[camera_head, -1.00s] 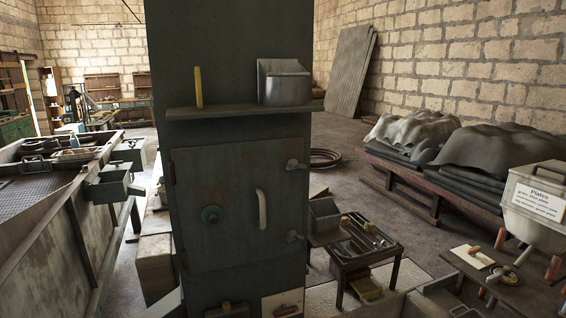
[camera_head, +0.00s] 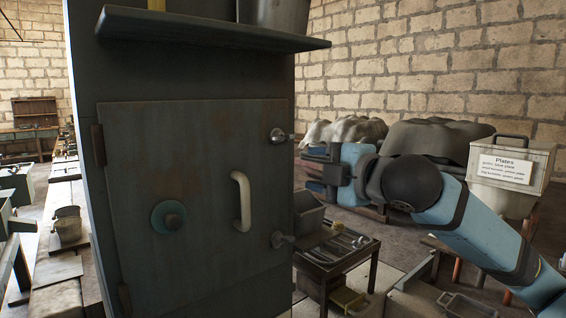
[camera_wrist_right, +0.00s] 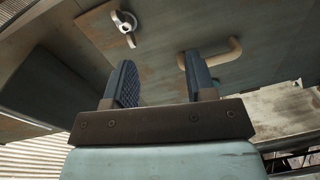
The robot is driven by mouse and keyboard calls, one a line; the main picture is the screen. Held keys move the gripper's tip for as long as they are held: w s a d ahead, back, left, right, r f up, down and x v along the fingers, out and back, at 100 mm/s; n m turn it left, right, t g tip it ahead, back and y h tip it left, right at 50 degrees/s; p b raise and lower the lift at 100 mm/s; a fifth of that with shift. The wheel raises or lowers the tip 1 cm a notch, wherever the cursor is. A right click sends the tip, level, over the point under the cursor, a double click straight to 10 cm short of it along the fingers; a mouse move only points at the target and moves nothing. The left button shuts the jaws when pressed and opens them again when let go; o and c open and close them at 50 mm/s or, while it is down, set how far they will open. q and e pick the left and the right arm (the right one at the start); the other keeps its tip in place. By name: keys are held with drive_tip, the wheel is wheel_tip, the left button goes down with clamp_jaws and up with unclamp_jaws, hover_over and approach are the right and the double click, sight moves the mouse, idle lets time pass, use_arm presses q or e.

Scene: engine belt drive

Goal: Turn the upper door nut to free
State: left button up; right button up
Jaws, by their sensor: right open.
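The upper door nut (camera_head: 278,135) is a small metal wing nut at the upper right edge of the grey-green cabinet door (camera_head: 200,165). In the wrist view the nut (camera_wrist_right: 126,24) shows beyond the tip of the left-hand finger, apart from it. A similar lower nut (camera_head: 281,240) sits further down the same edge. My right gripper (camera_head: 312,170) is to the right of the door, slightly below the upper nut. Its fingers, also seen in the wrist view (camera_wrist_right: 160,78), are apart with nothing between them. My left gripper is out of view.
A pale curved handle (camera_head: 241,201) and a round teal knob (camera_head: 168,217) stick out from the door. A shelf (camera_head: 200,30) juts out above it. A low table with tools (camera_head: 338,252) stands right of the cabinet, below my right arm.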

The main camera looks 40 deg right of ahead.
sight(282, 137)
drive_tip(key=s+r+n+t, duration=0.1)
drive_tip(key=s+r, duration=0.3)
drive_tip(key=shift+h, duration=0.4)
drive_tip(key=w+p, duration=1.1)
drive_tip(key=w, duration=0.3)
drive_tip(key=shift+w+a+r+p, duration=0.1)
drive_tip(key=shift+w+p, duration=0.05)
drive_tip(key=shift+p, duration=0.25)
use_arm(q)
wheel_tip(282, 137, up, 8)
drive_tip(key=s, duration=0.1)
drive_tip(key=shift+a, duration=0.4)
